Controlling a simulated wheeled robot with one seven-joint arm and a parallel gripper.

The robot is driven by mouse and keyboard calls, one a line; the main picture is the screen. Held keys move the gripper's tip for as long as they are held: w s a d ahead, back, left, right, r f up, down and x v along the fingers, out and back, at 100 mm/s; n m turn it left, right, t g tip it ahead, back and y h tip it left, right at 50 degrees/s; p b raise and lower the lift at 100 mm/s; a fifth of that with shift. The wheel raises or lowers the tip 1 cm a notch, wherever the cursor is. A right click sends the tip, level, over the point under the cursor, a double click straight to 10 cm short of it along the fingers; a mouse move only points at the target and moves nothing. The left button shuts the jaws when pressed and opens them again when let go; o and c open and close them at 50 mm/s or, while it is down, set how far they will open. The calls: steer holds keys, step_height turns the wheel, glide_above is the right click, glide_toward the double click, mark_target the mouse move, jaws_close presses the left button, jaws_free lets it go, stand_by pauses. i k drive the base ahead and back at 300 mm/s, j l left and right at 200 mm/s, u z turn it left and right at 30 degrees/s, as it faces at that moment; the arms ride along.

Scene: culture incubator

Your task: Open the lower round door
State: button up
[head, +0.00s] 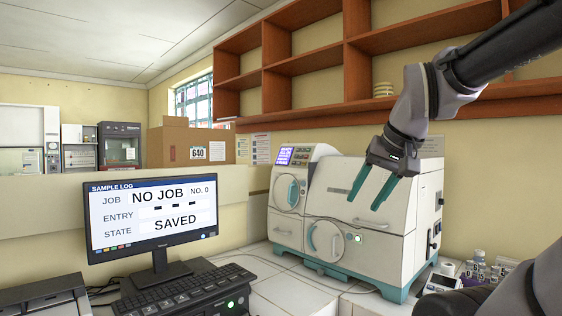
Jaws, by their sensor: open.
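The white and teal incubator (320,178) stands on the bench at centre right. Its lower round door (325,242) sits low on the front face, with a teal handle, and looks closed. A second, upper round door (287,192) is above and to the left of it, also with a teal handle, and looks closed. My gripper (363,198) has teal fingers, spread apart and empty. In the picture it overlaps the incubator's upper right front, up and to the right of the lower door. Its distance from the front face is hard to tell.
A monitor (153,217) and keyboard (185,297) stand at left front. A thin cable (262,262) crosses the bench by the incubator. Small bottles (478,262) stand at the right. Red-brown shelves (310,60) hang above. White bench top (285,292) is clear before the incubator.

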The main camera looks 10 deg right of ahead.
mark_target(325, 238)
steer(key=i+l+z, duration=0.1)
steer(key=i+z, duration=0.2)
steer(key=i, duration=0.65)
